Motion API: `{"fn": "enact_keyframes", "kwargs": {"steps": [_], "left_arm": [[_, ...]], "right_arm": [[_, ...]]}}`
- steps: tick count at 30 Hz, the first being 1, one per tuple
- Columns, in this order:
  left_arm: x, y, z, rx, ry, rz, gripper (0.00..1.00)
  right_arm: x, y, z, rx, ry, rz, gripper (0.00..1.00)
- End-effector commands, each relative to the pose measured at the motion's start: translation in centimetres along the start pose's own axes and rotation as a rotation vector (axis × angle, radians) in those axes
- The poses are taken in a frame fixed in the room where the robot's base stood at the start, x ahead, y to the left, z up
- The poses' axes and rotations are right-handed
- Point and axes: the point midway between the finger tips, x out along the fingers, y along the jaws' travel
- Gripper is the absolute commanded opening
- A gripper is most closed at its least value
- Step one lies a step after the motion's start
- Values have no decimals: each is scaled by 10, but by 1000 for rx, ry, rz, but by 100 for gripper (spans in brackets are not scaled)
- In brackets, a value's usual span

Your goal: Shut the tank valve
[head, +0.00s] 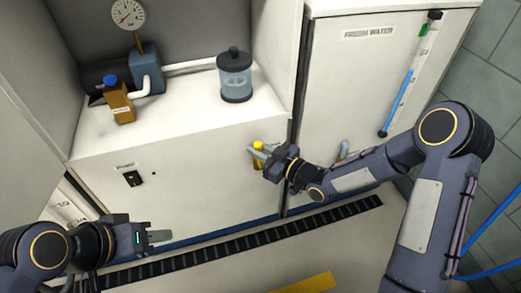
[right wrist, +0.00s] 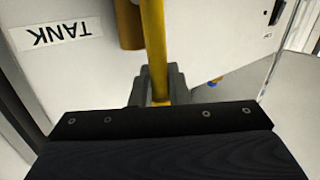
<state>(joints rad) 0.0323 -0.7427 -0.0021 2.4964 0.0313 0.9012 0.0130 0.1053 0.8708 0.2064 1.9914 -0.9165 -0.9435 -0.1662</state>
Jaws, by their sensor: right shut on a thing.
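The tank valve shows as a yellow handle (head: 258,146) on the front of the white cabinet, near its right end. In the right wrist view the handle is a long yellow bar (right wrist: 153,45) with an ochre pipe (right wrist: 130,25) behind it. A label reading TANK (right wrist: 58,33) appears upside down beside it. My right gripper (head: 259,153) is at the valve, its fingers (right wrist: 159,88) shut on the yellow bar and partly hiding it. My left gripper (head: 158,237) is away from the valve, low at the left; its finger gap cannot be made out.
A FRESH WATER tank (head: 390,70) with a sight tube stands right. A dark floor grate (head: 245,243) runs along the cabinet's front.

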Motion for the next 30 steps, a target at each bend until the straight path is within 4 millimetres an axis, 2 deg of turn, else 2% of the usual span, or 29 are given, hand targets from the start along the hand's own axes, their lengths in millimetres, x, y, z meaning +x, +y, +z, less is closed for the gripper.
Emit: {"fn": "enact_keyframes", "kwargs": {"steps": [8, 24, 30], "left_arm": [[20, -9, 10, 0, 0, 0, 36], [73, -33, 37, 0, 0, 0, 36], [80, -37, 41, 0, 0, 0, 36]], "right_arm": [[10, -15, 5, -184, -119, -2, 0], [28, -43, 24, -613, -402, -4, 0], [32, -51, 32, -770, -511, -6, 0]]}}
